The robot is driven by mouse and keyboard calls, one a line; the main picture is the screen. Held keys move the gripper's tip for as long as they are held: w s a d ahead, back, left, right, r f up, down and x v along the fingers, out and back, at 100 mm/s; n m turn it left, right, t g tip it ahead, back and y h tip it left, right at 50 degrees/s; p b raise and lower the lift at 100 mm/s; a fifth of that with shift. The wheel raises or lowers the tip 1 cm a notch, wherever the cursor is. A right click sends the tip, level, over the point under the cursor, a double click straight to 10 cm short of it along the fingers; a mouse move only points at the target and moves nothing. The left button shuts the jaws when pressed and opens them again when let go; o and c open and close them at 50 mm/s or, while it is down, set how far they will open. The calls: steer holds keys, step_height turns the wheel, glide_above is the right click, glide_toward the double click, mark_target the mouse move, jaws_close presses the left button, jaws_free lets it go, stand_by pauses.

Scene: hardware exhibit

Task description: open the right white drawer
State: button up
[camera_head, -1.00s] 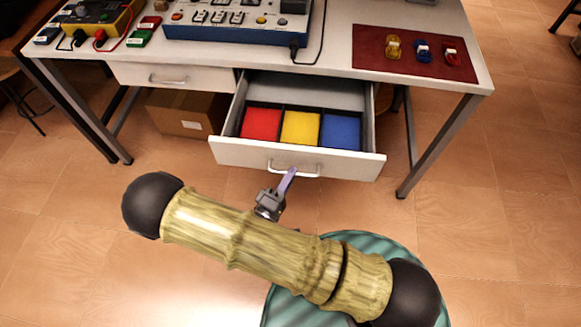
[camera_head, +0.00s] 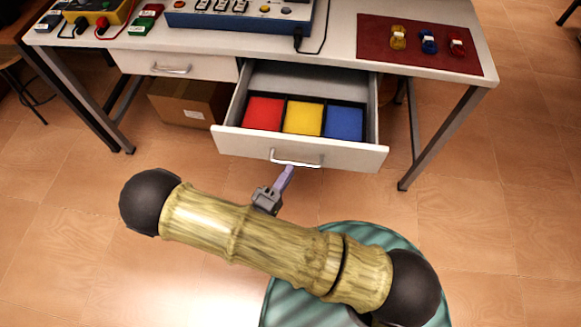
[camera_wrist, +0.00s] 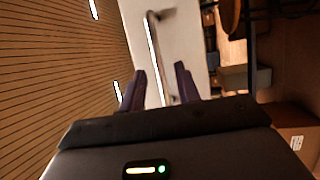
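The right white drawer (camera_head: 245,143) is pulled well out from under the table in the head view. Its silver handle (camera_head: 296,163) is on the front panel and also shows in the wrist view (camera_wrist: 154,52). My gripper (camera_head: 288,170) is just in front of the handle in the head view. In the wrist view my gripper (camera_wrist: 160,82) has its two purple fingers apart, with a gap between them. The handle lines up with that gap; I see neither finger pressed on it.
Red (camera_head: 263,113), yellow (camera_head: 303,118) and blue (camera_head: 344,123) blocks of colour fill the drawer's compartments. A closed left drawer (camera_head: 205,68) is beside it. A cardboard box (camera_head: 188,104) is below. Devices and a dark red mat (camera_head: 372,45) lie on the tabletop (camera_head: 340,35). The floor in front is clear.

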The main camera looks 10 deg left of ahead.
steer(key=v, duration=1.4)
steer(key=shift+s+a, duration=0.15)
steer(key=shift+s, duration=0.25)
